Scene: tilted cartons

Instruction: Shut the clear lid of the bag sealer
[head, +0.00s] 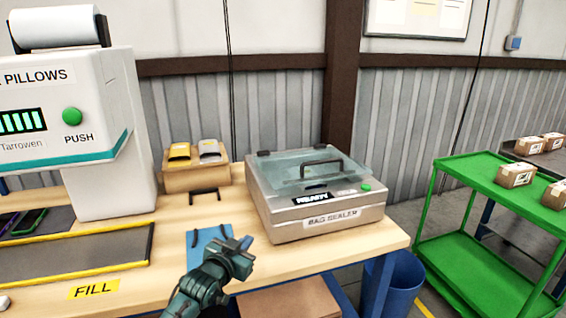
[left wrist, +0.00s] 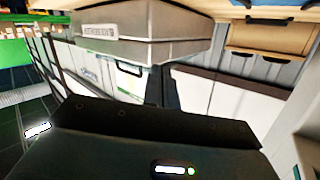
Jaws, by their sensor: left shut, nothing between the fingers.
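The bag sealer (head: 325,222) is a grey box on the wooden table, with a READY display and a green button (head: 366,187) at its front. Its clear lid (head: 290,172) has a dark handle (head: 322,162). The lid lies flat or nearly flat over the top; whether its front edge is fully seated I cannot tell. My left gripper (head: 246,243) is shut and empty, in front and left of the sealer, apart from it. The sealer (left wrist: 150,38) also shows at the top of the left wrist view; the lid is not seen there. My right gripper is not in view.
The white pillow machine (head: 105,165) stands at the left behind a yellow-edged mat (head: 75,262). A blue sheet (head: 203,240) lies beside my gripper. A box with envelopes (head: 196,178) is behind. A blue bin (head: 400,285) and green cart (head: 480,170) stand right.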

